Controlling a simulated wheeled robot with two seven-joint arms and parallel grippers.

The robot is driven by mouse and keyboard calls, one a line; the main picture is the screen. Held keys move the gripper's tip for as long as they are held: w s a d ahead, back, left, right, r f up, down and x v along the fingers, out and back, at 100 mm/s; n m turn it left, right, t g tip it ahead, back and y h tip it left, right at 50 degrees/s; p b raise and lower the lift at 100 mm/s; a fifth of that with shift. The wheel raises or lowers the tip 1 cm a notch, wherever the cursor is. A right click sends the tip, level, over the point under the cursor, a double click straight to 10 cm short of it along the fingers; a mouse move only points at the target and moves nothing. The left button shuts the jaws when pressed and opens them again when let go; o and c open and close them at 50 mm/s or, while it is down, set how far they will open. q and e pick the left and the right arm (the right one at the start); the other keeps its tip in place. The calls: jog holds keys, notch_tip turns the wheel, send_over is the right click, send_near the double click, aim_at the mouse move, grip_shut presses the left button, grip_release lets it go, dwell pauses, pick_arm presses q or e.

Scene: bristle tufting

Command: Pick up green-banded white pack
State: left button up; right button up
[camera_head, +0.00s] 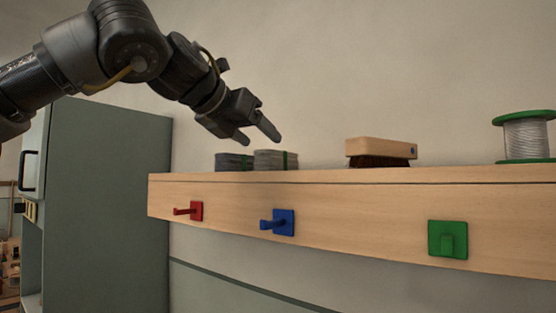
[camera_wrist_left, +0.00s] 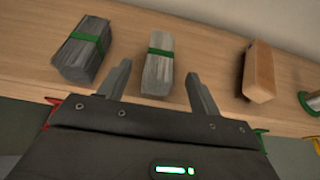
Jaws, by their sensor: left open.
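The green-banded white pack (camera_head: 265,159) is a pale grey-white bundle lying on the wooden shelf. In the left wrist view the white pack (camera_wrist_left: 158,80) lies ahead of my fingers, roughly centred between them, with its green band across the middle. My left gripper (camera_head: 261,139) is open and empty, above the shelf over the packs. In the left wrist view its fingertips (camera_wrist_left: 158,69) are spread to either side of the pack's near part; I see no contact. My right gripper is not in view.
A darker grey green-banded pack (camera_head: 232,161) lies just left of the white one. A wooden brush (camera_head: 380,148) and a green-flanged wire spool (camera_head: 527,138) stand farther right on the shelf (camera_head: 345,205). Red, blue and green hooks project from its front. A wall is behind.

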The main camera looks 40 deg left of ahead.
aim_at(261, 150)
pick_arm(q)
jog(key=x, duration=0.3)
jog(key=shift+a, duration=0.35)
jog(key=shift+s, duration=0.1)
jog(key=w+d+p, duration=0.1)
jog(key=p, duration=0.1)
jog(key=shift+p, duration=0.3)
jog(key=p+x, duration=0.1)
jog(key=x, duration=0.3)
jog(key=shift+s+a+f, duration=0.1)
jog(key=shift+a+f, duration=0.05)
jog(key=shift+f, duration=0.05)
jog(key=shift+a+f, duration=0.1)
jog(key=shift+s, duration=0.25)
jog(key=shift+c, duration=0.4)
jog(key=shift+s, duration=0.1)
jog(key=shift+c, duration=1.2)
jog(key=shift+d, duration=0.25)
jog(key=c, duration=0.5)
jog(key=shift+c, duration=1.4)
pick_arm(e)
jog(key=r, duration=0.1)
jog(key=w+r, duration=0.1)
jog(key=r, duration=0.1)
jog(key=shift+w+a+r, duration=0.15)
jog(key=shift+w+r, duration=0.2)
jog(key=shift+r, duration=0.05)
